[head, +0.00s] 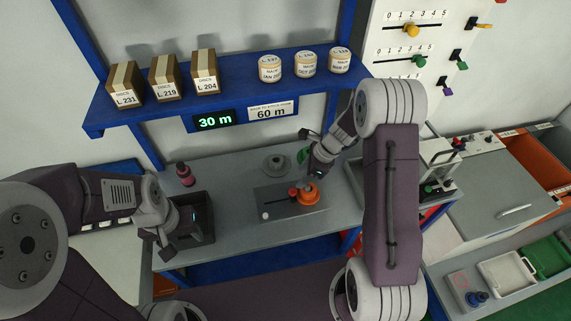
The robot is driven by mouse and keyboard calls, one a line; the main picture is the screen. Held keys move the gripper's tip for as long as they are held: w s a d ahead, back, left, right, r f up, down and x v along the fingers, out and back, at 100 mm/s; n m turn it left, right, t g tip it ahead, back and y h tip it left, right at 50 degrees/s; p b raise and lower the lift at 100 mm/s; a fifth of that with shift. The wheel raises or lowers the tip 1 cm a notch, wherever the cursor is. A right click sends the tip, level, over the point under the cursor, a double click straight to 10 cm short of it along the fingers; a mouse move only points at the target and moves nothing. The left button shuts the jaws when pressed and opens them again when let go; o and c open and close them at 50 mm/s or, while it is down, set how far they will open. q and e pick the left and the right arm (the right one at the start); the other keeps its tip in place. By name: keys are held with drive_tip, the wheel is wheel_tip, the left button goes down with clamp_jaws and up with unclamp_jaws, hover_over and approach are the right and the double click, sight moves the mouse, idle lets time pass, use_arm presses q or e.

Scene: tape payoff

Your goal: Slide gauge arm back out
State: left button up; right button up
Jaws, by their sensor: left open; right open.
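A grey payoff block (285,212) stands on the workbench with an orange reel (307,193) at its right end. A small red part (293,191) sits against the reel's left side; I cannot tell for sure if it belongs to the gauge arm. A pale round knob (265,215) is at the block's left end. My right gripper (308,158) is open, just above and behind the orange reel; it hides part of the area there. My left gripper (172,236) is open and empty at the bench's left front, beside a dark open bin.
The dark bin (205,203) and a dark red bottle (185,174) stand at the bench's left. A grey disc-shaped part (275,163) lies behind the block. A blue shelf (232,86) overhead holds boxes and labelled tubs. A display (214,121) reads 30 m. Bench (235,165) surface around the block is mostly clear.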

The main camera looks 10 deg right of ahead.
sight(293, 191)
drive_tip(key=shift+s+d, duration=0.15)
drive_tip(key=shift+s, duration=0.65)
drive_tip(key=x, duration=0.7)
drive_tip(key=shift+w+f+p, duration=0.2)
drive_tip(key=shift+f+p, duration=0.1)
drive_tip(key=shift+f, duration=0.05)
drive_tip(key=shift+a+f, duration=0.2)
drive_tip(key=shift+f, duration=0.1)
clamp_jaws()
